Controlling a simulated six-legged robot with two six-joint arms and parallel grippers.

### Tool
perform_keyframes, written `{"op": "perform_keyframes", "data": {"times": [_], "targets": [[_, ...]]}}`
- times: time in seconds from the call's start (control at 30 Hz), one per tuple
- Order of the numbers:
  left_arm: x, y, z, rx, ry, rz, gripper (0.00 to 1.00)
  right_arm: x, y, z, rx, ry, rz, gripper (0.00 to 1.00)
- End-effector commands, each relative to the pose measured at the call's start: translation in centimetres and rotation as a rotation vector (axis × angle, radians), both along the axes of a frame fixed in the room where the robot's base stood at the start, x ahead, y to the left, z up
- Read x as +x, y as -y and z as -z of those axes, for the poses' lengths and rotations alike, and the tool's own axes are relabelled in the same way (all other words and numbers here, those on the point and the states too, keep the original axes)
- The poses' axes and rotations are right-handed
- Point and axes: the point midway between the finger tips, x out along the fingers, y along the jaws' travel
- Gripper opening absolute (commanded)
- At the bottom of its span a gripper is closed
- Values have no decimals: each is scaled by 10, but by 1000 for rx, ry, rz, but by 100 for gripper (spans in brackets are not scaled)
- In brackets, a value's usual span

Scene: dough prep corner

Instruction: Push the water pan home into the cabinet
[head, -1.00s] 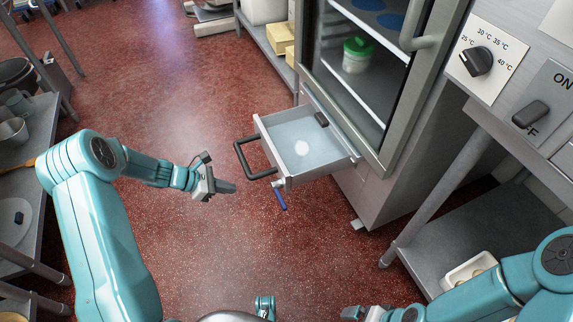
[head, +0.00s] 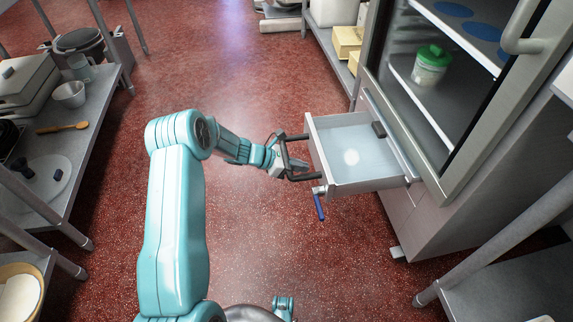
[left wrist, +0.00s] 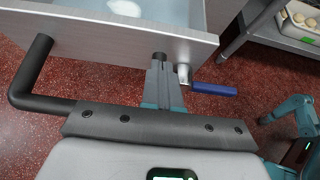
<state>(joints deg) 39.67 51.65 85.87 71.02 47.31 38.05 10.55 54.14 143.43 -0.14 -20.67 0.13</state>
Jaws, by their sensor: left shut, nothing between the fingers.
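The water pan (head: 372,186) is a grey metal drawer with pale water in it. It stands out from the lower front of the cabinet (head: 440,206). Its black U-shaped handle (head: 290,147) juts from its front; the left wrist view shows part of the handle (left wrist: 25,92), the rest hidden behind my gripper's body. My left gripper (head: 312,176) is shut and empty, at the pan's front beside the handle. In the left wrist view its fingertips (left wrist: 159,60) point at the pan's front panel (left wrist: 95,38), close to it; I cannot tell whether they touch. My right gripper is not in view.
A drain tap with a blue lever (head: 319,206) hangs below the pan's front corner, just beside my fingers in the left wrist view. The cabinet's glass door (head: 455,108) is above the pan. A steel table (head: 92,130) stands left; the red floor between is clear.

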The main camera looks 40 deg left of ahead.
Motion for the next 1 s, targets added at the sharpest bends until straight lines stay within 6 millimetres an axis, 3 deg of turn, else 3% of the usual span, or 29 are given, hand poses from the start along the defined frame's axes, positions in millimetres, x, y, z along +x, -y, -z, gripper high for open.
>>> {"op": "perform_keyframes", "data": {"times": [0.1,0.3,1.0], "targets": [[17,14,1,1,2,4,0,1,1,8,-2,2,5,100],[32,24,0,1,1,3,0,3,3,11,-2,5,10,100],[36,27,-1,1,1,3,0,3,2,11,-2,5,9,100]]}}
